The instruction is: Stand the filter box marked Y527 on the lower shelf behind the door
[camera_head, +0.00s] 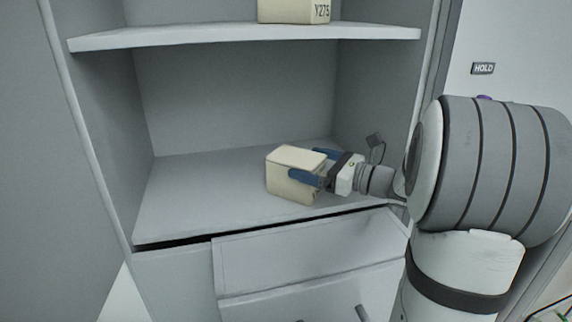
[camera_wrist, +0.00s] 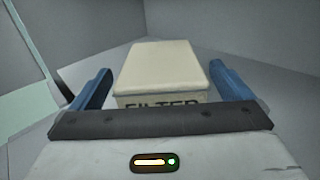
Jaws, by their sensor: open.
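A cream filter box (camera_head: 290,172) stands on the lower shelf (camera_head: 190,195) of the grey cabinet, towards its front right. In the wrist view the same box (camera_wrist: 165,70) shows the letters FILTER on its near face; the lower part of that face is hidden, and no Y527 mark can be read. My gripper (camera_head: 313,166) reaches in from the right with its blue fingers on either side of the box. In the wrist view the fingers (camera_wrist: 165,85) stand open, with a gap on each side of the box.
Another cream box (camera_head: 293,10) marked Y275 is on the upper shelf (camera_head: 240,36), cut off by the picture's top. Drawers (camera_head: 310,250) are below the lower shelf. A HOLD label (camera_head: 483,69) is at the right. The lower shelf's left part is clear.

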